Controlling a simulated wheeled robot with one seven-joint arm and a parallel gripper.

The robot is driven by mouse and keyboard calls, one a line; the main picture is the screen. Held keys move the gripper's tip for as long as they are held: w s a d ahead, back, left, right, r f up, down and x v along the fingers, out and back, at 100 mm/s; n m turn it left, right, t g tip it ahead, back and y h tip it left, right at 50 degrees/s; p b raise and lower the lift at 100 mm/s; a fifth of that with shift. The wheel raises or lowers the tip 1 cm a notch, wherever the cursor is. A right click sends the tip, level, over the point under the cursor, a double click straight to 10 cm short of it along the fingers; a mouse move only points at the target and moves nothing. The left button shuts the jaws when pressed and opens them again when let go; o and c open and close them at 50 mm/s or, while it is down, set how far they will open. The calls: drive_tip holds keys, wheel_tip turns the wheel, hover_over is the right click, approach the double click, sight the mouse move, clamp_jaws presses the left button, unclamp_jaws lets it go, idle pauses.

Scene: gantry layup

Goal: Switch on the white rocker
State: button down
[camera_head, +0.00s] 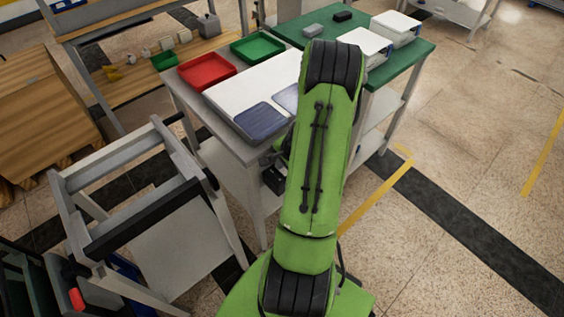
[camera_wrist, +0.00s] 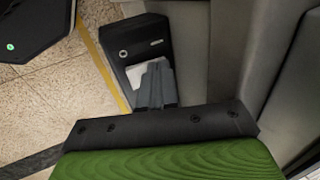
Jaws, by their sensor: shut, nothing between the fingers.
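The white rocker (camera_wrist: 136,75) sits on the face of a dark switch box (camera_wrist: 146,42) in the wrist view. My gripper (camera_wrist: 157,68) is shut and empty, with its grey fingers in front of the rocker, hiding part of it. I cannot tell whether the fingertips touch the rocker, or which way it is tilted. The box also bears a small round mark and a short pale bar. In the head view the dark box (camera_head: 273,179) shows low at the workbench side, partly behind my arm; my gripper is hidden there.
A grey metal frame stand (camera_head: 140,150) stands close on the left. Open floor lies to the right. Grey panels stand right of the box in the wrist view.

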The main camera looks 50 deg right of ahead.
drive_tip(key=shift+w+f, duration=0.1)
drive_tip(key=shift+f, duration=0.1)
drive_tip(key=shift+s+a, duration=0.2)
drive_tip(key=shift+s, duration=0.65)
drive_tip(key=shift+r, duration=0.2)
drive_tip(key=p+v, duration=0.5)
drive_tip(key=v, duration=0.8)
drive_tip(key=shift+r, duration=0.3)
